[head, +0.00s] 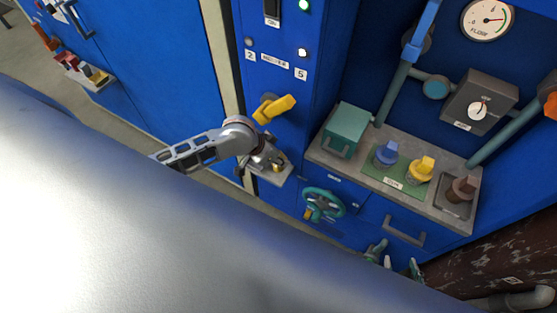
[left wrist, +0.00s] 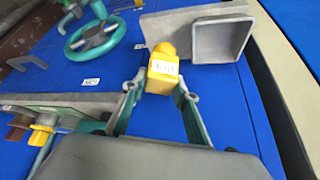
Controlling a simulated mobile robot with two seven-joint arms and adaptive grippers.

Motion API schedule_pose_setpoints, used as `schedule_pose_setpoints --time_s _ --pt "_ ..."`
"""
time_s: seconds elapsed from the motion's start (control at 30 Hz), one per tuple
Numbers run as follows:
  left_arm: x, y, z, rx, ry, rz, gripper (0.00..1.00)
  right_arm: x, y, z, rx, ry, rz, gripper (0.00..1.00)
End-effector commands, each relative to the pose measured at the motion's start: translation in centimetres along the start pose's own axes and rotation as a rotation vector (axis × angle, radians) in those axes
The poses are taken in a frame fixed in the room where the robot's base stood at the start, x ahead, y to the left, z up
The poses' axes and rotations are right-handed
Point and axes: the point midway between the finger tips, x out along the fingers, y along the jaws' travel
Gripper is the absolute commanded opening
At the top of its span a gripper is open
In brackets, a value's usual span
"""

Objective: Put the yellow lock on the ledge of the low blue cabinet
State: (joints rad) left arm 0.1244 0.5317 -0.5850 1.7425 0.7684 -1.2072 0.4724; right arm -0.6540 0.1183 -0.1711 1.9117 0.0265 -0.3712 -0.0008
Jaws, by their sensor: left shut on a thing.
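The yellow lock (left wrist: 162,75), with a white label on its face, is between the teal fingers of my left gripper (left wrist: 158,88) in the left wrist view. The gripper is shut on it. The grey ledge (left wrist: 180,22) is just beyond the lock, with a box-shaped tray part at its right; I cannot tell whether the lock touches it. In the head view, my left gripper (head: 268,160) is over the ledge (head: 273,178), and a bit of the lock (head: 277,168) shows. My right gripper (head: 395,260) is low, its fingers apart and empty.
A yellow switch handle (head: 274,108) sticks out just above my left gripper. A teal handwheel (head: 322,204) is right of the ledge. The grey counter (head: 365,155) holds a teal box (head: 345,130) and blue, yellow and brown knobbed pieces. A drawer handle (head: 404,232) protrudes below.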

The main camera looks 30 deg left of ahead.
Motion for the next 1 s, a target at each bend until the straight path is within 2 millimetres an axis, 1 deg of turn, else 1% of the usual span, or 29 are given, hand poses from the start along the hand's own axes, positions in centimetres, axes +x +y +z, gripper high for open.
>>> schedule_pose_setpoints --time_s 0.03,0.1,0.2,0.57,0.6,0.63,0.67,1.0 --pt "0.7 0.1 0.5 -0.001 -0.004 0.000 0.06 0.0 0.0 0.0 0.000 0.000 -0.001 0.40" --pt "1.4 0.1 0.9 -0.002 -0.003 0.001 0.06 0.0 -0.1 0.0 0.000 -0.001 -0.001 0.40" --pt "1.9 0.0 1.2 0.000 -0.001 0.000 0.06 -0.1 -0.1 0.0 0.000 -0.002 -0.001 0.40" --pt "2.2 0.0 1.3 0.000 0.000 0.000 0.06 -0.1 0.0 0.1 -0.003 -0.003 -0.002 0.40" --pt "2.2 0.0 1.3 0.000 0.000 0.000 0.36 -0.1 0.0 0.1 -0.004 -0.003 -0.002 0.40" --pt "2.2 0.0 1.3 0.000 0.000 0.000 0.44 -0.1 0.0 0.2 -0.004 -0.003 -0.002 0.40" --pt "2.2 0.0 1.3 0.000 0.000 0.000 0.45 -0.1 0.0 0.2 -0.004 -0.003 -0.002 0.40" --pt "2.0 0.0 1.3 0.000 0.000 0.000 0.45 -0.1 0.0 0.2 -0.004 -0.004 -0.002 0.40"
